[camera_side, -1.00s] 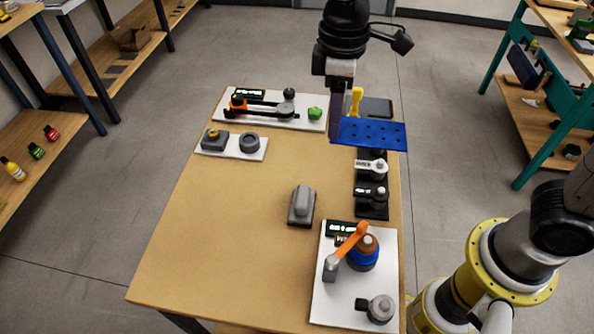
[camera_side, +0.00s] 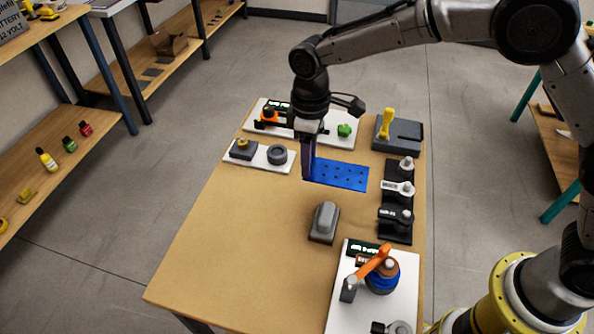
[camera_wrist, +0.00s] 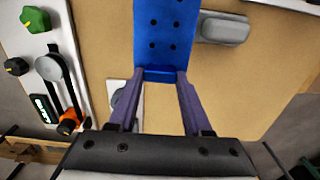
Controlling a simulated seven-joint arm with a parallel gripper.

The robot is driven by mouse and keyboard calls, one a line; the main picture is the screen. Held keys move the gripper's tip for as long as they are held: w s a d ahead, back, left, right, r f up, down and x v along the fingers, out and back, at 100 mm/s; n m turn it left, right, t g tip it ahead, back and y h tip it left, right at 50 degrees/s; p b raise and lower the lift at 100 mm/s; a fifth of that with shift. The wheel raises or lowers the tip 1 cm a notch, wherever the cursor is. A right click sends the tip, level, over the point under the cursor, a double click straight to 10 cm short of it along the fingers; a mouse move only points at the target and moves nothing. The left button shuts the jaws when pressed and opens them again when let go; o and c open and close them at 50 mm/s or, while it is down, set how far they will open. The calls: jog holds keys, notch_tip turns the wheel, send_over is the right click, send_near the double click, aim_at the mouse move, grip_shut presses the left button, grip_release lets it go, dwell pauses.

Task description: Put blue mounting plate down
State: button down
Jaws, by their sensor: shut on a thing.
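The blue mounting plate (camera_side: 341,175) is a flat blue plate with rows of dark holes. My gripper (camera_side: 308,172) is shut on its left end in the side view and holds it level over the middle of the wooden table (camera_side: 220,245). In the wrist view the plate (camera_wrist: 166,30) extends away from the two purple fingers of my gripper (camera_wrist: 160,76), which close on its near edge. The plate looks held above the tabletop; the exact gap cannot be told.
A grey block (camera_side: 324,222) on a dark base stands just in front of the plate. White boards (camera_side: 270,163) hold parts at the back left. The table's left front is bare.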

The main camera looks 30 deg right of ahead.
aim_at(297, 183)
jog(key=w+f, duration=0.1)
jog(key=w+a+f, duration=0.1)
jog(key=f, duration=0.1)
jog(key=shift+w+a+f, duration=0.15)
jog(key=shift+w+f, duration=0.15)
jog(key=shift+w, duration=0.1)
jog(key=shift+f, duration=1.45)
jog(key=shift+f, duration=0.15)
jog(key=shift+c, duration=1.7)
grip_release()
notch_tip(297, 183, up, 12)
jog(key=shift+r, duration=0.25)
